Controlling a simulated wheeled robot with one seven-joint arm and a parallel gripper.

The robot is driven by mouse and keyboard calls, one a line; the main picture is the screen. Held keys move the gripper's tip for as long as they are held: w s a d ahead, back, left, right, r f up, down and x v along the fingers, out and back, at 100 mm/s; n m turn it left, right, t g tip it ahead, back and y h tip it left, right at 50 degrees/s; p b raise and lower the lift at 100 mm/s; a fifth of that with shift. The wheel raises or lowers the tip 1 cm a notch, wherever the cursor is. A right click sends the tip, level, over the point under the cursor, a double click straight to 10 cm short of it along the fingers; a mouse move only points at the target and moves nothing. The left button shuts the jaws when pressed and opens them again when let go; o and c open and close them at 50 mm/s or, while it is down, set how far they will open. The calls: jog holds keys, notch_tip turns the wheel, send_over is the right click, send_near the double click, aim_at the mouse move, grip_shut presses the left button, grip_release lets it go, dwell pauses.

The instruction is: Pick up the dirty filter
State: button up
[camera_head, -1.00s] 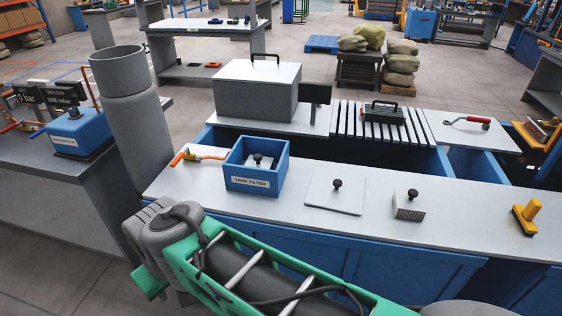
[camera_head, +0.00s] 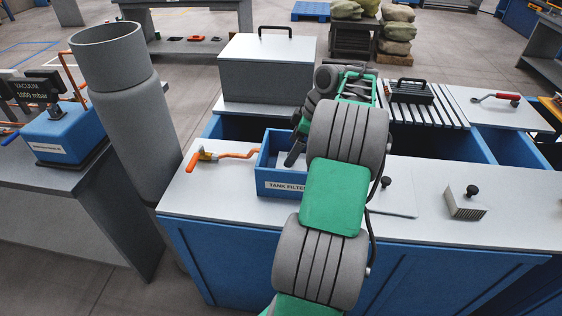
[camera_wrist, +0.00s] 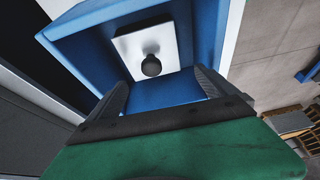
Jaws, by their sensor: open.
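The blue box labelled TANK FILTER (camera_head: 264,181) stands on the white bench top, and its blue rim also fills the wrist view (camera_wrist: 212,38). Inside it in the wrist view lies a pale square filter (camera_wrist: 128,46) with a round black knob (camera_wrist: 151,66) on top. In the head view my gripper (camera_head: 294,152) is at the box opening. A second filter with a ribbed side and black knob (camera_head: 466,202) stands on the bench at right.
An orange-handled valve and pipe (camera_head: 219,155) lies left of the box. A flat plate (camera_head: 396,199) with a black knob lies to the right, partly behind my arm. A grey lidded box (camera_head: 267,68) stands behind. A tall grey cylinder (camera_head: 128,110) rises at left.

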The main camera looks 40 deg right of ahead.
aim_at(300, 165)
jog(key=shift+s+d+f, duration=0.25)
jog(key=shift+d+f, duration=0.25)
jog(key=shift+s+d+f, duration=0.2)
jog(key=shift+d+f, duration=0.3)
jog(key=x, duration=0.3)
jog(key=b+x, duration=0.1)
jog(key=x, duration=0.3)
jog(key=shift+w+a+f+b, duration=0.15)
jog(key=shift+w+b, duration=0.15)
jog(key=c, duration=1.4)
